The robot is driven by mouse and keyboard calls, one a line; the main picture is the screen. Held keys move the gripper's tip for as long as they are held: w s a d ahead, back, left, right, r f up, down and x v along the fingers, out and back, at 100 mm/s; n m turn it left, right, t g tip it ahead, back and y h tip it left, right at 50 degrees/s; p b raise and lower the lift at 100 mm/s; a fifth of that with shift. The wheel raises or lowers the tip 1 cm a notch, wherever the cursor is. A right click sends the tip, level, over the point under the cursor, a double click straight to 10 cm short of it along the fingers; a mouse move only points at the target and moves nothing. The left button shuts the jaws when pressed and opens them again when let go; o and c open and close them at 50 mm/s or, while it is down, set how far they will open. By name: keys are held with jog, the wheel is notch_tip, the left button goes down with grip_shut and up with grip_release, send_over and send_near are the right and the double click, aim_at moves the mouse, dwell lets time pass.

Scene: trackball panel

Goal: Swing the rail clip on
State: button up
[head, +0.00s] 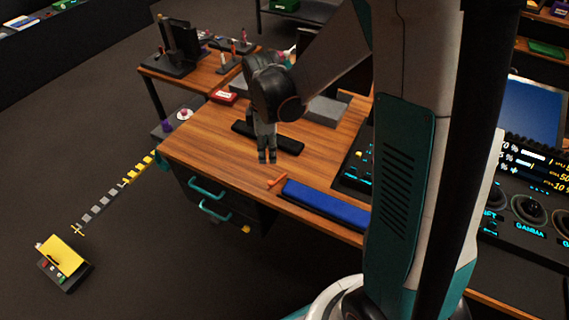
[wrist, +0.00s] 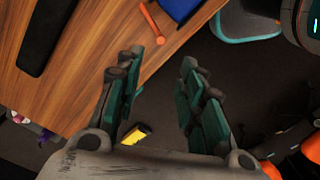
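No part is clearly recognisable as the rail clip. A small orange piece (head: 277,180) lies on the wooden desk near its front edge, left of a blue tray-like block (head: 326,204). In the wrist view the orange piece (wrist: 152,24) is a thin bar with a bent end, beyond the fingertips. My gripper (head: 267,158) points down over the desk's front part, a little behind the orange piece in the head view. In the wrist view my gripper (wrist: 162,62) has its fingers well apart with nothing between them.
A black bar (head: 285,142) lies on the desk (head: 195,133) behind my gripper. A keypad panel (head: 356,165) stands right of it. Teal drawer handles (head: 206,187) project from the desk's front.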

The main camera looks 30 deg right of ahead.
aim_at(270, 182)
notch_tip(270, 182, down, 14)
jog(key=b, duration=0.5)
jog(key=shift+s+r+b, duration=0.1)
jog(key=shift+b, duration=0.25)
grip_shut()
